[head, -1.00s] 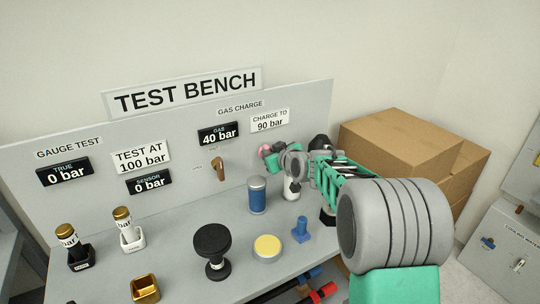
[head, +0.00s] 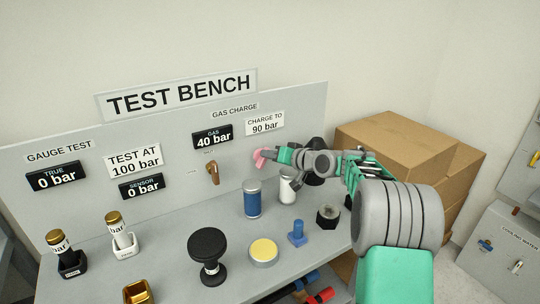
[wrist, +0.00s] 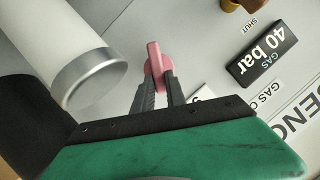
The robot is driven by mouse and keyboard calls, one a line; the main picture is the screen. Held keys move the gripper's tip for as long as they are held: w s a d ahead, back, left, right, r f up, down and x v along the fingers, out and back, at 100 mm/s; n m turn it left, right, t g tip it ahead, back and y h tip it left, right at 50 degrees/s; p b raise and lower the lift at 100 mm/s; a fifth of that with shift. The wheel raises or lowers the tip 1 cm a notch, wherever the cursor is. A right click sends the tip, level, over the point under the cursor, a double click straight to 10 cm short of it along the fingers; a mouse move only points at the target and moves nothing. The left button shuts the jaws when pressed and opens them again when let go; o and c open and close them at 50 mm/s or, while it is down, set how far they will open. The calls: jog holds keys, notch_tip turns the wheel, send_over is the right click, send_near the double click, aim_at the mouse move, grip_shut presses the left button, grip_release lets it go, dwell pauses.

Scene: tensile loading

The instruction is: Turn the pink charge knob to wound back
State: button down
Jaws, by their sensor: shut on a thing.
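The pink charge knob (head: 259,157) sticks out of the bench's back panel, below the "CHARGE TO 90 bar" sign. It also shows in the wrist view (wrist: 154,62), as a flat pink handle on a round pink base. My gripper (head: 268,154) reaches in from the right at the knob. In the wrist view its two dark fingers (wrist: 155,82) are shut on the knob's handle, one on each side. The fingertips hide part of the knob's base. The gas display (head: 212,137) reads 40 bar.
A brown lever (head: 212,172) is on the panel left of the knob. A white cylinder (head: 287,186) stands below my gripper, close to it in the wrist view. A blue cylinder (head: 252,199) stands beside it. Cardboard boxes (head: 400,150) are at the right.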

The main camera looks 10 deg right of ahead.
jog(key=shift+d, duration=0.1)
dwell(0.3)
jog(key=c, duration=1.4)
grip_release()
jog(key=shift+o, duration=0.2)
jog(key=b+v, duration=0.1)
jog(key=v, duration=0.6)
jog(key=shift+s+d, duration=0.25)
jog(key=shift+s, duration=0.05)
